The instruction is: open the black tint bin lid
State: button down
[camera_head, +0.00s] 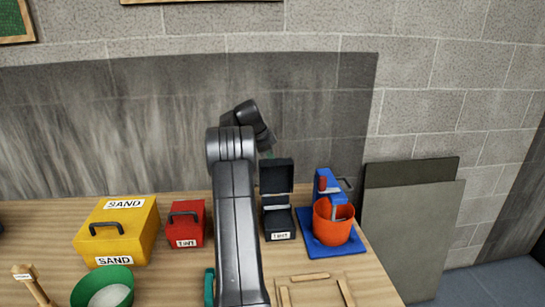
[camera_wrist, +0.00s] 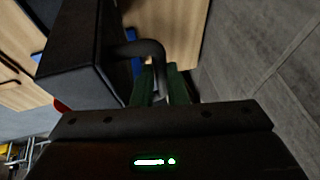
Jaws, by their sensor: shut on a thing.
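The black tint bin (camera_head: 280,224) stands on the bench with a white label on its front. Its lid (camera_head: 277,176) is raised and stands about upright at the back of the bin. In the wrist view the black lid (camera_wrist: 80,45) fills the upper left, with its curved black handle (camera_wrist: 150,48) sticking out. My gripper (camera_wrist: 162,85) has its green fingers shut on the handle. In the head view my gripper (camera_head: 268,154) is mostly hidden behind the raised lid; a bit of green shows at its upper left edge.
A red tint bin (camera_head: 186,232) and a yellow sand bin (camera_head: 130,238), both closed, stand to the left. An orange bucket (camera_head: 331,229) with a blue mixer stands close on the right. A green bowl (camera_head: 98,275) and a wooden frame (camera_head: 311,277) lie nearer. A block wall is behind.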

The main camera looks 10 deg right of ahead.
jog(key=shift+w+f, duration=0.4)
jog(key=shift+w, duration=0.25)
jog(key=shift+w+f, duration=0.35)
jog(key=shift+w, duration=0.3)
jog(key=shift+r, duration=0.1)
jog(key=c, duration=1.5)
grip_release()
jog(key=shift+w, duration=0.15)
jog(key=shift+o, duration=0.2)
jog(key=shift+r, duration=0.1)
jog(key=v, duration=1.3)
jog(key=shift+r, duration=0.35)
jog(key=shift+a, duration=0.15)
jog(key=shift+c, duration=0.4)
